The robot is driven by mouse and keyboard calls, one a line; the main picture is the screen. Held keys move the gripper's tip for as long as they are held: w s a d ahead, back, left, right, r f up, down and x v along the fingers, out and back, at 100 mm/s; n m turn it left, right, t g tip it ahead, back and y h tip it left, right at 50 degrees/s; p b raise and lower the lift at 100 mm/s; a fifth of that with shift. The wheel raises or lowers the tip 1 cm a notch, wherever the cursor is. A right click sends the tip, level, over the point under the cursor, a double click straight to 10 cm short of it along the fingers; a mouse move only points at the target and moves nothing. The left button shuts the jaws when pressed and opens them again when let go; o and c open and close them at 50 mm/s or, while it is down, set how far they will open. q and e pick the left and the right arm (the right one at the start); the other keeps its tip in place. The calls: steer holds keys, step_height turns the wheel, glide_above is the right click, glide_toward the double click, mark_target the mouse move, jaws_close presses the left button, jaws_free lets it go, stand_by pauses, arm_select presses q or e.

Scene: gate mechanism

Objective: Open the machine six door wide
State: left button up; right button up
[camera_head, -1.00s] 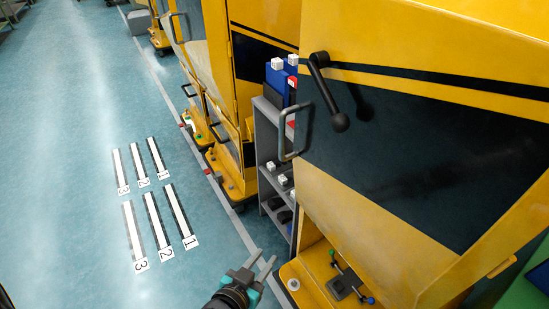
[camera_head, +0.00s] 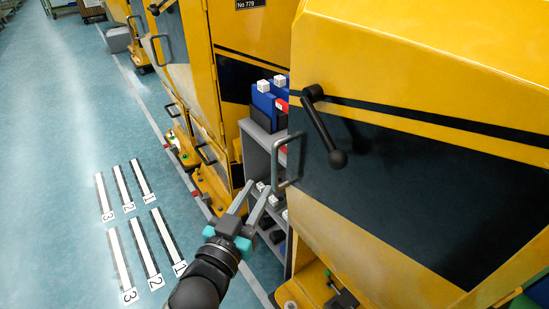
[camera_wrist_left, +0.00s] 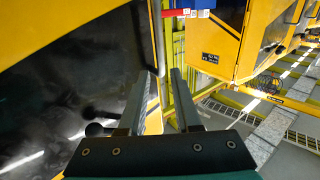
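The nearest yellow machine has a large door with a dark panel (camera_head: 420,165); no machine number is readable on it. The door looks shut. A grey bar handle (camera_head: 283,160) stands out from the door's left edge, and a black lever (camera_head: 325,130) with a ball end slants down. My left gripper (camera_head: 256,194) is open and empty, with its fingers pointing up toward the bar handle, just left of and below it. In the left wrist view, a grey bar (camera_wrist_left: 158,45) rises just beyond and between the open fingers. My right gripper is not in view.
A grey shelf (camera_head: 256,140) with blue and white items stands left of the door. More yellow machines (camera_head: 180,60) line up behind it. The blue floor (camera_head: 60,110) at left is clear except for numbered strips (camera_head: 150,245).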

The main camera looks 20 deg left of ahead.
mark_target(273, 162)
arm_select(q)
steer(key=w, duration=1)
steer(key=shift+w+d, duration=0.35)
jaws_close()
stand_by(1.1)
